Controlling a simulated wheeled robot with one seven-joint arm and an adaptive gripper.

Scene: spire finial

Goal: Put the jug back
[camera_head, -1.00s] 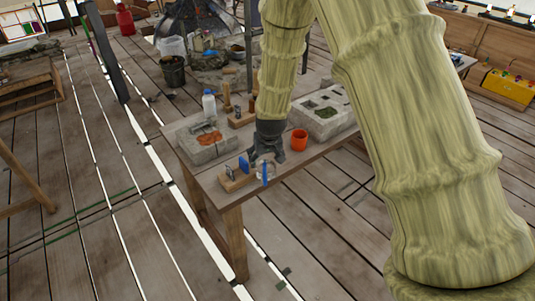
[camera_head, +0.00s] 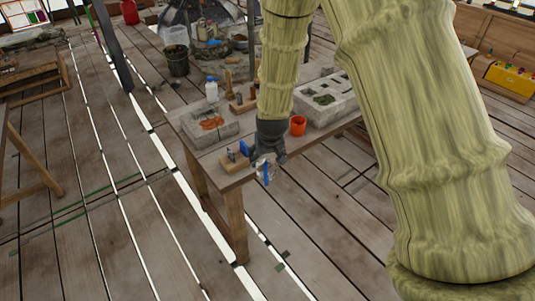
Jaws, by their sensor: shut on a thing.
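My gripper (camera_head: 258,163) hangs at the end of my arm at the table's near edge. Its two blue finger pads stand on either side of a small, clear thing (camera_head: 264,160), which looks like the jug. The gripper is shut on it. The jug is small and partly hidden by the fingers and wrist, so its shape and handle are hard to make out. It shows over the edge of the wooden table (camera_head: 290,148); I cannot tell its height.
A wooden block with a grey fitting (camera_head: 235,161) stands just left of my gripper. The plank floor (camera_head: 310,220) in front is open.

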